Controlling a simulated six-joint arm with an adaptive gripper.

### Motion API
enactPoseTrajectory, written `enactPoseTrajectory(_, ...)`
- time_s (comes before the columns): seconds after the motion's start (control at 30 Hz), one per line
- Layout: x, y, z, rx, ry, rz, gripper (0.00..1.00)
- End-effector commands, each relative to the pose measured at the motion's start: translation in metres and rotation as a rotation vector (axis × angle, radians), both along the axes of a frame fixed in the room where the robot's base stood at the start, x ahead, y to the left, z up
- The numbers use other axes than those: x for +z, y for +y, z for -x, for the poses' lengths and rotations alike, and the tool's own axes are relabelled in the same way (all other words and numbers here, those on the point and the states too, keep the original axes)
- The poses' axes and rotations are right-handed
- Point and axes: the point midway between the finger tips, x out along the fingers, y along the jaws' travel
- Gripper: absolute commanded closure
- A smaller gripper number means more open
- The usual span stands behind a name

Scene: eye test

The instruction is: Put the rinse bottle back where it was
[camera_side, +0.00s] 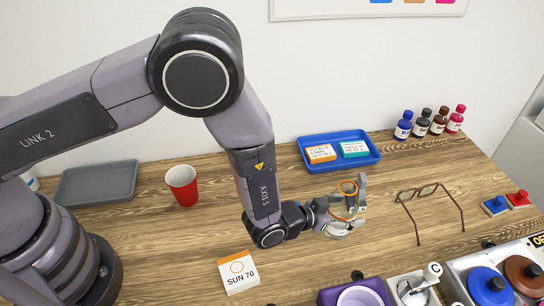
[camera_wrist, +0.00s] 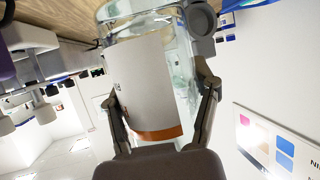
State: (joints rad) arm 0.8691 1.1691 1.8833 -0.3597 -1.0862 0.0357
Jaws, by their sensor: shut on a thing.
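The rinse bottle (camera_wrist: 145,85) is a clear vessel with a white label and an orange band, filling the middle of the wrist view. My gripper (camera_wrist: 158,92) is shut on it, one finger on each side. In the side view my gripper (camera_side: 350,207) reaches out to the right, low over the middle of the wooden table. The bottle (camera_side: 340,229) shows there as a small clear shape with orange, partly hidden by the fingers. I cannot tell whether its bottom touches the table.
A blue tray (camera_side: 374,160) with two small boxes lies behind. Glasses (camera_side: 431,190) lie to the right. A calendar block (camera_side: 238,275), a red cup (camera_side: 182,187) and a grey tray (camera_side: 75,186) are to the left. Several small bottles (camera_side: 421,124) stand back right. Lidded containers (camera_side: 487,283) crowd the front right.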

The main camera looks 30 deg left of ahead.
Motion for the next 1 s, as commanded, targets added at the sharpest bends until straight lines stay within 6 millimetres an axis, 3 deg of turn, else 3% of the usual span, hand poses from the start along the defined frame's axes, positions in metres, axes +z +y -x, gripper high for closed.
enactPoseTrajectory(0.3, -0.035, -0.005, -0.005, 0.001, 0.001, -0.001, 0.8)
enactPoseTrajectory(0.73, -0.041, -0.005, -0.005, 0.0, 0.0, 0.001, 0.8)
enactPoseTrajectory(0.77, -0.042, -0.005, -0.005, 0.0, 0.0, 0.001, 0.38)
enactPoseTrajectory(0.93, -0.041, -0.005, -0.005, 0.0, 0.0, 0.001, 0.16)
enactPoseTrajectory(1.0, -0.041, -0.005, -0.005, 0.0, 0.0, 0.001, 0.13)
